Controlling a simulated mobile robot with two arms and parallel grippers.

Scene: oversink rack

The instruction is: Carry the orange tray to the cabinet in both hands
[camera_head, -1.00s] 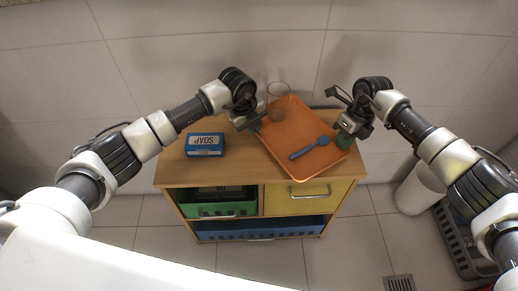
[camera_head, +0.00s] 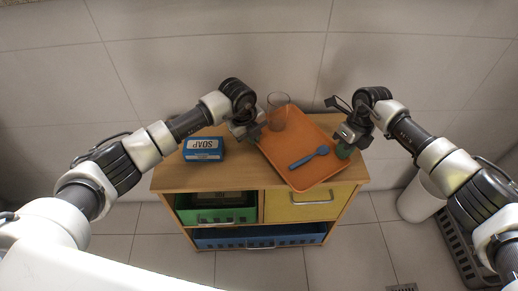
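The orange tray (camera_head: 300,172) is at the right of the wooden cabinet (camera_head: 210,178) top, turned at an angle, its near corner close to the front edge. A blue spoon (camera_head: 309,157) lies on it, and a clear glass (camera_head: 278,114) stands at its far left part. My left gripper (camera_head: 256,132) is at the tray's left edge; its fingers are small and partly hidden. My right gripper (camera_head: 346,146) is at the tray's right edge, beside a green object (camera_head: 344,151) that it partly covers. I cannot tell whether either gripper is closed on the rim.
A blue soap box (camera_head: 204,149) stands on the cabinet's left part. The cabinet front has a green drawer (camera_head: 216,215), a yellow drawer (camera_head: 303,204) and a blue drawer (camera_head: 262,236). A white bin (camera_head: 420,200) and a grey crate (camera_head: 458,245) stand on the floor at right.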

